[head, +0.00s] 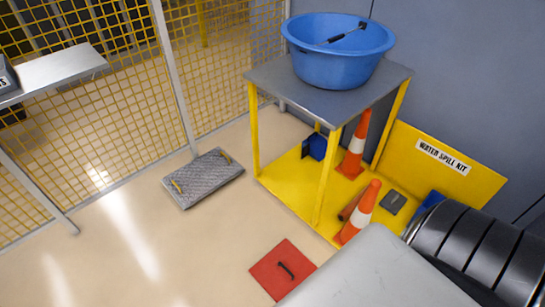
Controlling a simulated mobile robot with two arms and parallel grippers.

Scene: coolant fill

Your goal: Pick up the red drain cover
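The red drain cover (268,272) is a flat square plate on the beige floor at the bottom middle of the head view. A dark handle (285,270) stands up across its centre. A pale grey surface in the foreground hides its lower right corner. Neither of my grippers shows in the head view, and nothing is seen holding the cover.
A yellow-legged table (282,85) bears a blue tub (335,67). Beneath and beside it are orange cones (356,152) and a yellow spill-kit board (455,168). A grey metal plate (205,178) lies by the mesh fence (105,110). Floor left of the cover is clear.

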